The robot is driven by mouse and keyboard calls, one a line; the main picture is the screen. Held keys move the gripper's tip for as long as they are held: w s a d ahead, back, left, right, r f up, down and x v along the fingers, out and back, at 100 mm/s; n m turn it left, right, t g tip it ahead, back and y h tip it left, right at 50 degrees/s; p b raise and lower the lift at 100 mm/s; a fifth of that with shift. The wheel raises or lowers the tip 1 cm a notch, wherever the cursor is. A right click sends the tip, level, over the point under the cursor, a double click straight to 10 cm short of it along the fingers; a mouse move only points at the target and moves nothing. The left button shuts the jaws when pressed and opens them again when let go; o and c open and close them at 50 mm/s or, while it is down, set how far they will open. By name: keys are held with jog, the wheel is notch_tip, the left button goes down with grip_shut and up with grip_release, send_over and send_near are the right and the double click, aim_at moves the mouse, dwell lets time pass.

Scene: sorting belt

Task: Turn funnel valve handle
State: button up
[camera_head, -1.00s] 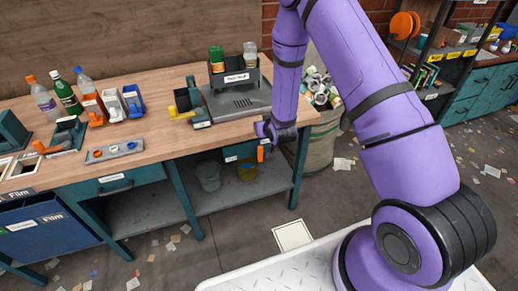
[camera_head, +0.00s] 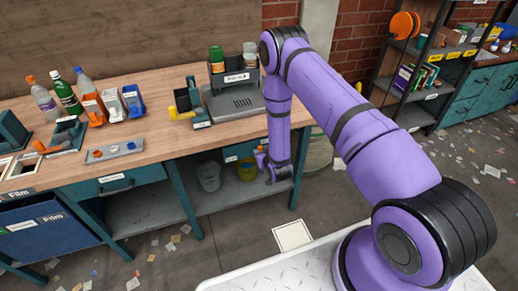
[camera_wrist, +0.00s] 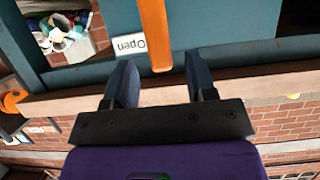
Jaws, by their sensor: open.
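The orange valve handle (camera_wrist: 155,35) is a straight bar mounted by the teal front of the bench; in the head view its upper end (camera_head: 260,149) shows, the rest partly hidden by my gripper. In the wrist view, a white "Open" label (camera_wrist: 128,45), upside down, is beside it. My gripper (camera_wrist: 160,62) is open and empty, its two dark fingers either side of the handle's end. Whether either finger touches the handle I cannot tell. In the head view my gripper (camera_head: 264,163) is low, at the bench's front right. The funnel is not clearly seen.
The wooden bench top (camera_head: 160,155) carries bottles, small bins and a grey machine (camera_head: 236,101). Buckets (camera_head: 208,176) stand on the lower shelf. In the wrist view a bin of crumpled waste (camera_wrist: 72,45) is nearby. Open floor lies right of the bench.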

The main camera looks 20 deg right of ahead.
aim_at(261, 150)
jog(key=shift+x, duration=2.8)
grip_shut()
